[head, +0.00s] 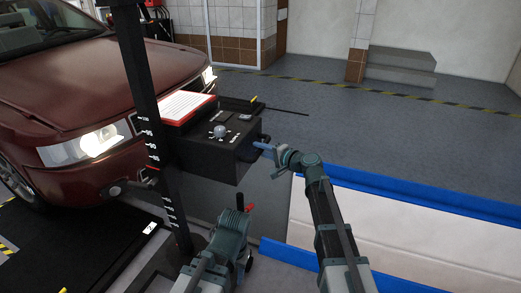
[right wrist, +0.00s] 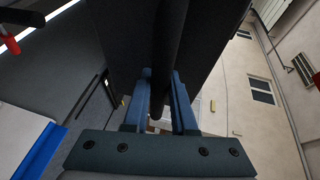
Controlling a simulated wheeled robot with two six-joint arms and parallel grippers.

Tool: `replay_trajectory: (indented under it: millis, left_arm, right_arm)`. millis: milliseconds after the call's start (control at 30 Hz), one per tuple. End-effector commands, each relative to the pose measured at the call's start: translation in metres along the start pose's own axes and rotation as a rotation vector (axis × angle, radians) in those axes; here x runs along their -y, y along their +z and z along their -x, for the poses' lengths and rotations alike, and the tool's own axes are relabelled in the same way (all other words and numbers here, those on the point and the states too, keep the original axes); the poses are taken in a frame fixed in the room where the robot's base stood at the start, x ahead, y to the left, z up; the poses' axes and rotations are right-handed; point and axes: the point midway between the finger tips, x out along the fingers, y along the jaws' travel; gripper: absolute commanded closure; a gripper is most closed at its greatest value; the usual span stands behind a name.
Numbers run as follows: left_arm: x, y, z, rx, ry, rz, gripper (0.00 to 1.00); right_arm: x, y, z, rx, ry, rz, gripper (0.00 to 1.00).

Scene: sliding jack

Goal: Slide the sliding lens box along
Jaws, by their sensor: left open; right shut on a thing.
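The sliding lens box (head: 212,153) is a black box beside a dark upright post (head: 150,110) with white scale marks, in front of the car. Its top carries a round knob and white markings. My right gripper (head: 264,148) is at the box's right side, with its blue fingers against it. In the right wrist view, the blue fingers of my right gripper (right wrist: 163,98) are shut on a dark bar (right wrist: 170,45) in front of the large dark box faces. My left gripper (head: 241,207) is below the box, open and apart from it; its fingers are small in view.
A dark red car (head: 75,75) with lit headlights stands at left, close to the post. A red-and-white panel (head: 187,106) lies by the box top. A blue-edged white pit (head: 400,225) is at right. Open grey floor (head: 400,145) lies behind, with steps (head: 400,68) beyond.

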Motion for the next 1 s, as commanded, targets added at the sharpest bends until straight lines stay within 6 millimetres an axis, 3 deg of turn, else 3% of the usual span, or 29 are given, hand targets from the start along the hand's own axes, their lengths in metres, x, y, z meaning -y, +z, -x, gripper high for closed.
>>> replay_trajectory:
  millis: [33, 600, 800, 1000]
  left_arm:
    - [-0.002, -0.001, -0.018, 0.000, 0.000, 0.000, 0.50]
    - [-0.012, -0.009, -0.146, -0.002, -0.011, -0.008, 0.50]
    - [-0.015, -0.011, -0.169, -0.004, -0.007, -0.014, 0.50]
    - [-0.015, -0.011, -0.172, -0.005, -0.006, -0.015, 0.50]
  right_arm:
    - [-0.018, 0.002, -0.003, 0.000, 0.003, 0.002, 1.00]
    - [-0.145, 0.011, -0.027, 0.001, 0.004, 0.004, 1.00]
    - [-0.168, 0.013, -0.031, 0.001, 0.004, 0.004, 1.00]
    - [-0.171, 0.013, -0.032, 0.001, 0.004, 0.004, 1.00]
